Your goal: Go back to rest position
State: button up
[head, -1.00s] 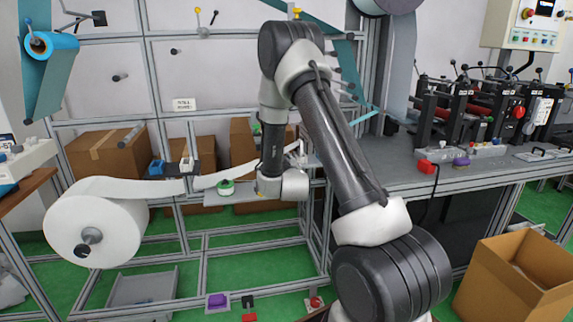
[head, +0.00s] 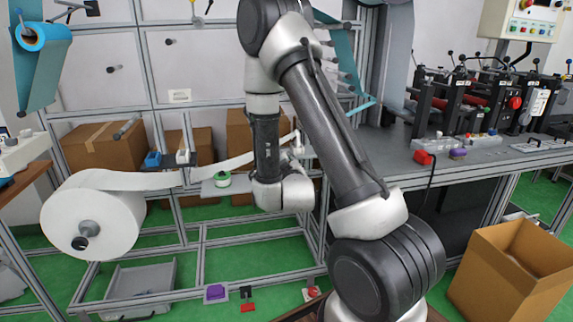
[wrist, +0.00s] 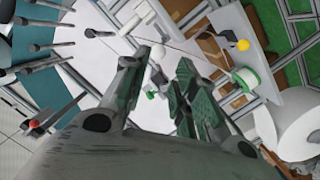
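My gripper (wrist: 158,72) shows in the wrist view with its two dark green fingers apart and nothing held between them. In the head view it is mostly hidden behind my arm's last links, left of the workbench. My arm is bent, with the elbow high and the forearm hanging down in front of the metal frame. A white web of material passes behind the wrist. A green-and-white tape roll (head: 222,180) sits on a small plate left of my wrist and also shows in the wrist view (wrist: 244,80).
A large white roll (head: 92,222) hangs at the left. The workbench (head: 465,160) with black machine stations stands at the right. An open cardboard box (head: 490,285) is at the lower right. Metal frame bars (head: 255,228) surround my arm; green floor shows below.

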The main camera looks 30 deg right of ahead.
jog(key=s+a+f+m+g+y, duration=0.1)
jog(key=s+a+f+g+y, duration=0.2)
jog(key=f, duration=0.4)
jog(key=s+a+f+m+g+y, duration=0.1)
jog(key=s+a+f+g+y, duration=0.1)
jog(key=s+f+g, duration=0.4)
jog(key=s+a+r+g+y, duration=0.1)
jog(key=s+a+r+g, duration=0.1)
jog(key=s+a, duration=0.1)
jog(key=s+d+r, duration=0.1)
jog(key=s+r, duration=0.8)
jog(key=r, duration=0.4)
jog(key=s+d+r, duration=0.1)
jog(key=s+r, duration=0.9)
jog(key=r, duration=0.4)
jog(key=shift+r, duration=0.3)
